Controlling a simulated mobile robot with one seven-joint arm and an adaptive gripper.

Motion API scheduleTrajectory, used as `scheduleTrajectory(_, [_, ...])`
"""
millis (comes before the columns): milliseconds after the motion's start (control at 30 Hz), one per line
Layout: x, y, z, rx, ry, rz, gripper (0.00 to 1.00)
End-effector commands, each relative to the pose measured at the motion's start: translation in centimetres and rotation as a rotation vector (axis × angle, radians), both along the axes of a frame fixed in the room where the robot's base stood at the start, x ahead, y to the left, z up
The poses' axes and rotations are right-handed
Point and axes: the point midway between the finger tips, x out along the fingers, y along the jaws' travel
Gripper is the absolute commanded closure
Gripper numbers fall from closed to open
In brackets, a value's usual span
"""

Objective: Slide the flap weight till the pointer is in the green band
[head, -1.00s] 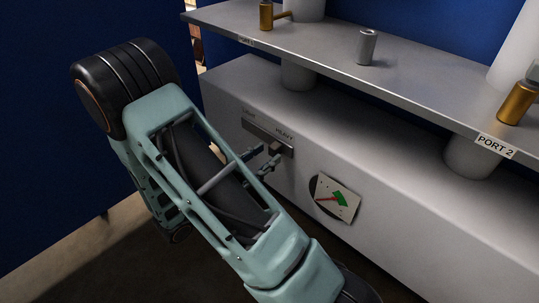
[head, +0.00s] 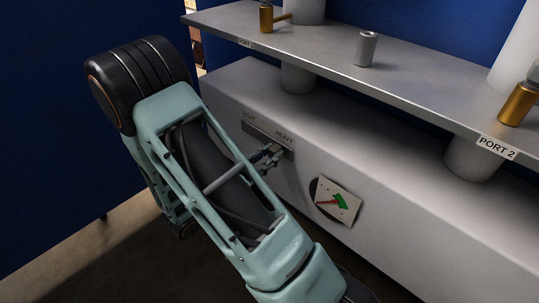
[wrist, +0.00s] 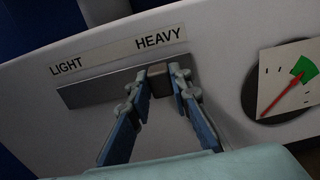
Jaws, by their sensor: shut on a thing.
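The flap weight, a small block (wrist: 160,82), sits on a dark slide bar (wrist: 90,92) near the end under the HEAVY label; the LIGHT label is at the left. My gripper (wrist: 164,76) has one finger on each side of the weight and is shut on it. In the head view my gripper (head: 268,157) is at the right part of the bar and hides most of the weight. The gauge (wrist: 286,88) is to the right; its red pointer (wrist: 285,92) slants up right, with its tip at the green band (wrist: 304,69). The gauge also shows in the head view (head: 350,207).
The bar is on the front of a grey cabinet (head: 420,215). A metal shelf (head: 310,45) with brass fittings, a grey cylinder (head: 366,48) and a PORT 2 label overhangs it. A blue wall (head: 60,120) stands at the left.

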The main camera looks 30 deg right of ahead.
Motion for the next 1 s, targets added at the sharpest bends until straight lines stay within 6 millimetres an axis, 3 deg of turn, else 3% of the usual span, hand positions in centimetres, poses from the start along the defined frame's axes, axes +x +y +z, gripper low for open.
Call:
scheduleTrajectory(533, [-1.4,-0.5,-0.1,0.002,0.002,0.000,1.00])
scheduleTrajectory(567, [-1.4,-0.5,-0.1,0.002,0.002,0.000,0.81])
scheduleTrajectory(700, [-1.4,-0.5,-0.1,0.001,0.001,0.000,0.65])
scheduleTrajectory(1000, [-1.4,-0.4,0.0,0.001,0.000,0.001,0.64])
